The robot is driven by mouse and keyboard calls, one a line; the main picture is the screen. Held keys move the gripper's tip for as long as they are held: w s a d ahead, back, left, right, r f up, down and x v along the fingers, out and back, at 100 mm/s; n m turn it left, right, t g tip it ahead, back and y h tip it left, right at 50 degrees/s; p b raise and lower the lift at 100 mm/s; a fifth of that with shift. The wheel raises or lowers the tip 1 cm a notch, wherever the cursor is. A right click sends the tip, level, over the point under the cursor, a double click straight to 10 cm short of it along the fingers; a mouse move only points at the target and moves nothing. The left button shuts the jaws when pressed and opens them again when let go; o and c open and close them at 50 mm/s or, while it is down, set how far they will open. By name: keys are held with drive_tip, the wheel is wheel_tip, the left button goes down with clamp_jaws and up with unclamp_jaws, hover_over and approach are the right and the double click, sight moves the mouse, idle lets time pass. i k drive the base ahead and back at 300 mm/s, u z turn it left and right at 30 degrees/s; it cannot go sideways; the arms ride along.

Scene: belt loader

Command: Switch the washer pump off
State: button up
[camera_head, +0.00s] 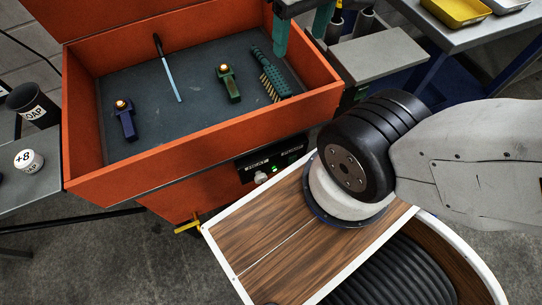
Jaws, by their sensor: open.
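The orange washer (175,163) is an open bin with a dark grey floor. On its front is a black control panel (246,172) with white labels too small to read. A pale knob (260,177) sticks out below the left label, and a small green light glows on the panel to its right. I cannot tell the knob's exact setting. My gripper (302,38), with teal fingers, is at the top of the view, above the washer's right end. It is open and appears empty, well apart from the panel. Its upper part is cut off by the picture edge.
In the bin lie a blue tool (126,120), a light-blue stick (168,70), a green tool (229,84) and a green brush (272,78). A yellow valve handle (187,225) juts out below. Left stand a cup and black bucket; a grey table (380,55) is at right.

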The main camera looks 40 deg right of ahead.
sight(292, 159)
drive_tip(key=z, duration=0.55)
drive_tip(key=k, duration=1.15)
drive_tip(key=u, duration=0.7)
